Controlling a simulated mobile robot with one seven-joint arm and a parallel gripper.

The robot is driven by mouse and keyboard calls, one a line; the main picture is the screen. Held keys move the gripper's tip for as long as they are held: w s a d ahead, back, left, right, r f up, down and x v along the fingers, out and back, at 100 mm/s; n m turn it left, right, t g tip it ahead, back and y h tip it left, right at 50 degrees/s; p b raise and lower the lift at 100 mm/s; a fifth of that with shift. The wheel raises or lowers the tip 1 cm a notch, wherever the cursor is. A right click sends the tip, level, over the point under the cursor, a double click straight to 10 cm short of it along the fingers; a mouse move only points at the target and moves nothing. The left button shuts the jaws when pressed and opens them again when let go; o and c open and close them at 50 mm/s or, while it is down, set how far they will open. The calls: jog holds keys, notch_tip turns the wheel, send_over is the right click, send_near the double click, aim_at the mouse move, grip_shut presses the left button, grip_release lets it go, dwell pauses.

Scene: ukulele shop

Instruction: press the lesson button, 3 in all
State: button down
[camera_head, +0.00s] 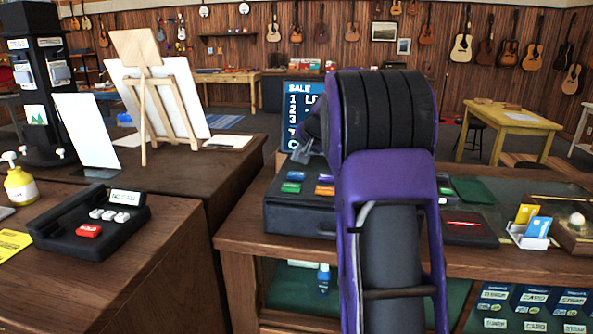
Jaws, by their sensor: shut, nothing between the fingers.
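A black box (292,216) with several coloured buttons on its sloped top stands on the wooden counter, left of my arm. My arm hides the right part of the box. My gripper (303,155) is small and partly hidden by my arm; it is shut and empty, in line with the box's far left edge. I cannot tell its height above the buttons.
At left, a black register (92,222) has white keys and a red key. A yellow pump bottle (19,184), an easel (150,95) and a blue sale sign (302,105) stand around. A card holder (530,232) and dark tray (467,228) sit right of my arm.

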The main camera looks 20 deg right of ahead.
aim_at(298, 175)
jog(key=shift+r+p, duration=0.8)
jog(key=shift+r, duration=0.65)
dwell(1.3)
notch_tip(298, 175, up, 4)
jog(key=p, duration=0.2)
jog(key=shift+p, duration=0.35)
jog(key=shift+f, duration=0.25)
notch_tip(298, 175, down, 8)
jog(key=b, duration=0.5)
jog(key=shift+f+b, duration=0.25)
jog(key=shift+b, duration=0.1)
dwell(1.4)
jog(key=shift+f+b, duration=0.4)
